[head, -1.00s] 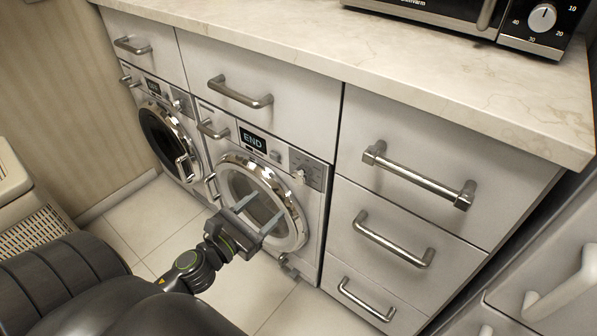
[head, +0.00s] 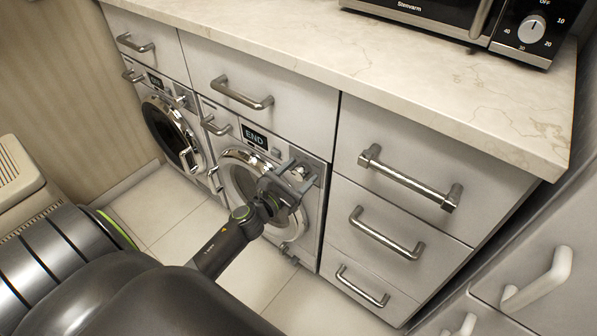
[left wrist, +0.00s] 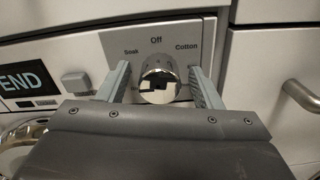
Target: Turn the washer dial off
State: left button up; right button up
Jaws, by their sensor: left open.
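The washer dial (left wrist: 160,79) is a round chrome knob on the right washer's panel. In the left wrist view the panel reads "Soak" to its left, "Off" above and "Cotton" to its right. I cannot tell where the dial points. My left gripper (head: 296,174) is open at the dial in the head view. In the left wrist view its two fingers stand on either side of the dial, with a gap visible on each side. The washer display (head: 254,137) reads "END". The right gripper is not in view.
A second washer (head: 168,125) stands to the left. Bar handles (head: 241,93) stick out above the washers and on the drawers at right (head: 387,233). A countertop (head: 400,80) overhangs above, with a microwave (head: 420,15) on it.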

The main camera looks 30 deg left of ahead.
pick_arm(q)
jog(key=c, duration=1)
